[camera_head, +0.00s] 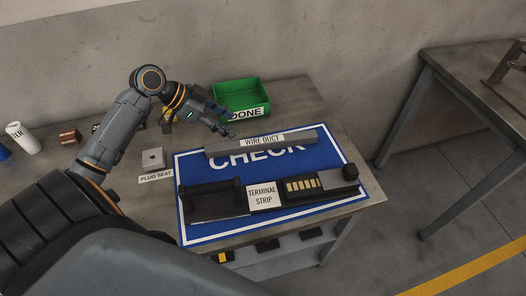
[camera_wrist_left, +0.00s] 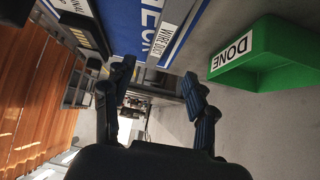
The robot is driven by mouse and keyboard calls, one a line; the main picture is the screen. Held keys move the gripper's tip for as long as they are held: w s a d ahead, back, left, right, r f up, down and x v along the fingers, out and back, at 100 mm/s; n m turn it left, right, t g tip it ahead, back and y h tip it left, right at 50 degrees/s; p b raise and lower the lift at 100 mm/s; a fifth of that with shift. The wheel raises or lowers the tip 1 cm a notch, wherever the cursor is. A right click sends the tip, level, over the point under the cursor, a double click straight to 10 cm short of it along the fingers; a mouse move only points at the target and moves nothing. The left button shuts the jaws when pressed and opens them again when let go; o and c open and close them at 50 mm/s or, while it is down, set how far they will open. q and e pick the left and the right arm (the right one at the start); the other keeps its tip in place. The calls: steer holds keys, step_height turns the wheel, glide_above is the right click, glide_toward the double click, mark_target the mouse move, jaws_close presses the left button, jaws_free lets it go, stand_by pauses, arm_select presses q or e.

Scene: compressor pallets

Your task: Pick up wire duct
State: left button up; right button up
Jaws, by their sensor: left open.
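The wire duct (camera_head: 290,141) is a long grey bar with a white "WIRE DUCT" label. It lies across the upper part of the blue CHECK mat (camera_head: 263,229) on the table. My left gripper (camera_head: 230,124) is in the air near the duct's far side, between it and the green DONE bin. In the left wrist view the gripper (camera_wrist_left: 158,85) is open, its two dark fingers apart with nothing between them. The duct (camera_wrist_left: 178,30) shows ahead, beyond the fingers. The right gripper is not in view.
The green DONE bin (camera_head: 240,95) stands behind the duct. A terminal strip (camera_head: 318,186) and a dark holder (camera_head: 214,202) lie on the mat's near part. A plug seat (camera_head: 153,159) sits left of the mat. Another table (camera_head: 462,66) stands at the right.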

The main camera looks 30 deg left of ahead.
arm_select(q)
steer(key=p, duration=0.1)
glide_toward(262, 140)
steer(key=x, duration=0.5)
steer(key=shift+s, duration=0.15)
steer(key=p+x, duration=0.1)
steer(key=x, duration=0.4)
steer(key=shift+w, duration=0.2)
jaws_close()
